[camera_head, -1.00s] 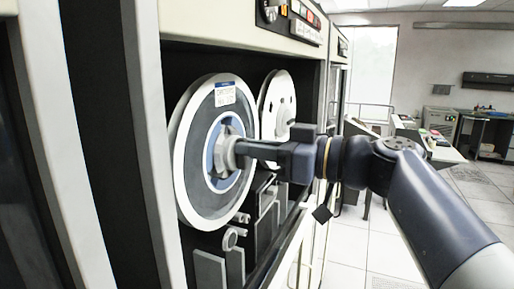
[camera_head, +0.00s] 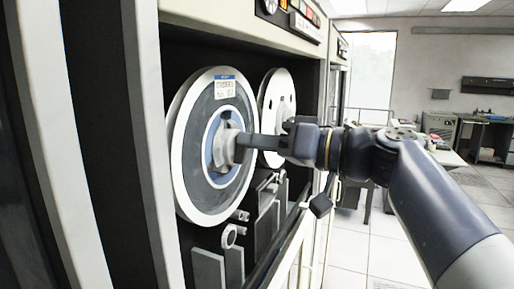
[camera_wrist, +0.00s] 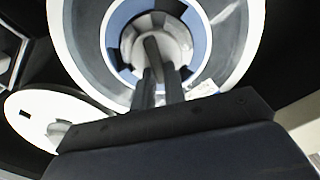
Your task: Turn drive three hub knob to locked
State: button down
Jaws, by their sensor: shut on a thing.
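The hub knob (camera_head: 225,146) is a grey knob at the centre of a tape reel (camera_head: 183,165) with a white rim, a blue inner ring and a white label near its top. My gripper (camera_head: 240,147) reaches in from the right and is shut on the knob. In the wrist view the two fingers of my gripper (camera_wrist: 160,75) close on the bar of the knob (camera_wrist: 150,45), inside the blue ring. The fingertips partly hide the knob. I cannot read its lock marking.
A second white reel (camera_head: 284,100) sits just behind, on the right. Tape guides (camera_head: 268,215) project below the reels. The cabinet's panel with switches (camera_head: 300,20) overhangs above. Open floor (camera_head: 360,245) lies to the right.

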jog(key=m, duration=0.4)
jog(key=m+p, duration=0.1)
jog(key=m, duration=0.3)
jog(key=f+m, duration=0.1)
jog(key=m, duration=0.3)
jog(key=shift+w+d+f+m+p, duration=0.1)
jog(key=shift+w+d+m+p, duration=0.05)
jog(key=shift+w+m+p, duration=0.2)
dwell(0.4)
jog(key=c, duration=1.5)
grip_release()
jog(key=shift+o, duration=0.2)
jog(key=b+v, duration=0.2)
jog(key=v, duration=0.8)
jog(key=shift+d+b, duration=0.3)
jog(key=shift+d, duration=0.05)
jog(key=shift+s+a, duration=0.1)
